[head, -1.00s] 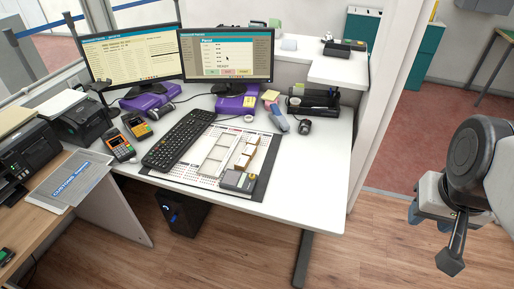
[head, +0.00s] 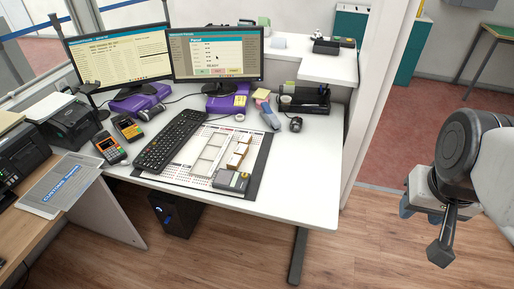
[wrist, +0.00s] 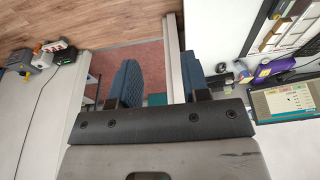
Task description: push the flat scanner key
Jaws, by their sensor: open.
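One blue finger shows there; the gripper is partly hidden by my own arm.
Two monitors (head: 217,55) stand behind. Card terminals (head: 110,147), a blue-grey handheld device (head: 270,118) and a mouse (head: 295,125) are around. A partition post (head: 370,100) stands at the desk's right edge.

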